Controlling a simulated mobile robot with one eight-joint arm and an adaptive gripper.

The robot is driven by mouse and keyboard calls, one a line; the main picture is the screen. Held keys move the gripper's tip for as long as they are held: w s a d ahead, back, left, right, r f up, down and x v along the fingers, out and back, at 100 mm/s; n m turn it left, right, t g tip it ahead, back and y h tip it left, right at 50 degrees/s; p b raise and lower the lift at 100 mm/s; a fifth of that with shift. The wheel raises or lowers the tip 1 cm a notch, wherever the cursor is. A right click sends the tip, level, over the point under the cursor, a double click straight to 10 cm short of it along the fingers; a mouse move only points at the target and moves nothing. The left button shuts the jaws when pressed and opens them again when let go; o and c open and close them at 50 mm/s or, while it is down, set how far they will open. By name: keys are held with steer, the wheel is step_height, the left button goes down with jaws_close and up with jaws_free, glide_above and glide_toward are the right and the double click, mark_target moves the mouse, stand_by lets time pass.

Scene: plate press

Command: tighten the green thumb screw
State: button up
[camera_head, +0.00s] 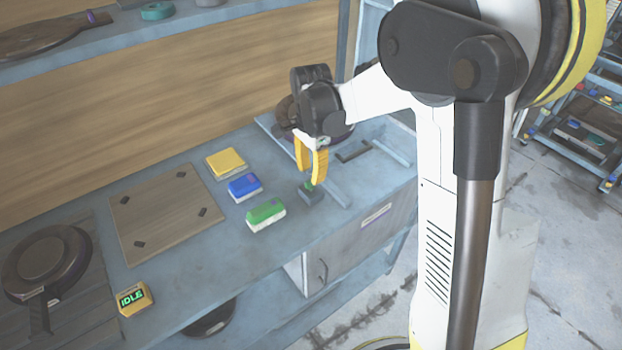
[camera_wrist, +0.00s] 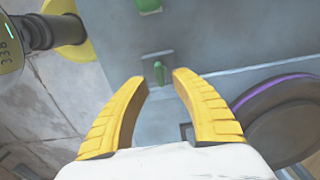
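The green thumb screw (camera_head: 308,187) stands on a small dark grey block (camera_head: 312,195) on the bench. In the wrist view the thumb screw (camera_wrist: 159,72) shows as a thin upright green tab, lined up with the gap between the fingertips. My gripper (camera_head: 311,176) is above the block, pointing down, with its yellow fingers apart. In the wrist view my gripper (camera_wrist: 159,80) is open and holds nothing. I cannot tell whether either finger touches the screw.
Green (camera_head: 265,215), blue (camera_head: 244,187) and yellow (camera_head: 227,162) blocks lie left of the screw. A square board (camera_head: 165,215), a box reading IDLE (camera_head: 134,299) and a round dark plate (camera_head: 45,262) are farther left. A dark L-shaped piece (camera_head: 353,153) lies to the right.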

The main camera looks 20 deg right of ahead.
mark_target(312, 187)
step_height(312, 187, up, 9)
steer(key=shift+f, duration=0.2)
stand_by(0.6)
steer(key=s+r+n+t, duration=0.2)
steer(key=s+n+t, duration=0.1)
steer(key=s+n, duration=0.4)
steer(key=s+r+n+t, duration=0.2)
steer(key=s+n+t, duration=0.2)
steer(key=s+n, duration=0.3)
steer(key=s, duration=0.5)
steer(key=shift+s, duration=0.3)
steer(key=shift+r, duration=0.15)
